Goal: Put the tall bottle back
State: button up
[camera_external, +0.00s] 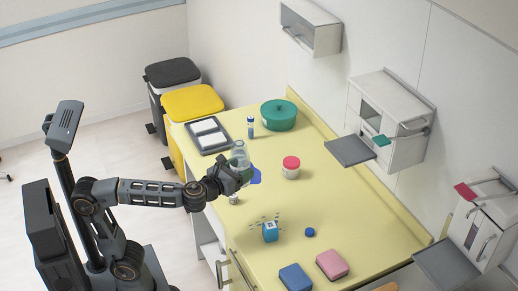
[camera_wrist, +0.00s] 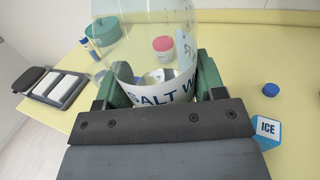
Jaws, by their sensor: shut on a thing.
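The tall bottle (camera_external: 239,156) is clear with a pale label; in the wrist view the bottle (camera_wrist: 155,40) shows a label starting "SALT W". My gripper (camera_external: 236,176) is shut on its lower part, and the bottle stands roughly upright between the green-padded fingers (camera_wrist: 155,85). It is over the left part of the yellow counter (camera_external: 345,215); I cannot tell whether its base touches the counter. A blue patch (camera_external: 256,177) lies on the counter just right of my gripper, partly hidden by it.
Around it are a red-lidded jar (camera_external: 291,167), teal pot (camera_external: 279,115), slim blue-white bottle (camera_external: 250,127) and grey tray (camera_external: 226,145). Wall cabinets (camera_external: 405,150) have open flaps over the counter. The right-middle counter is clear.

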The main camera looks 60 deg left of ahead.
jog(key=shift+a+y, duration=0.3)
jog(key=shift+w+a+f+n, duration=0.15)
jog(key=shift+w+f+n, duration=0.05)
jog(key=shift+w+n, duration=0.1)
jog(key=w+f+b, duration=0.1)
jog(key=w+f, duration=0.2)
jog(key=w, duration=0.1)
jog(key=w+f+b, duration=0.1)
jog(key=w+f, duration=0.1)
jog(key=w, duration=0.2)
jog(key=w+d+f+b, duration=0.1)
jog(key=w+f, duration=0.2)
jog(key=w, duration=0.1)
jog(key=shift+w+f, duration=0.1)
jog(key=shift+f, duration=0.2)
jog(key=f, duration=0.1)
jog(key=f+b, duration=0.1)
jog(key=f, duration=0.1)
jog(key=shift+w+d+f+b, duration=0.1)
jog(key=shift+w+b, duration=0.2)
jog(key=shift+w, duration=0.1)
jog(key=shift+f, duration=0.35)
jog(key=shift+f, duration=0.15)
jog(key=o, duration=1.1)
jog(key=shift+c, duration=0.2)
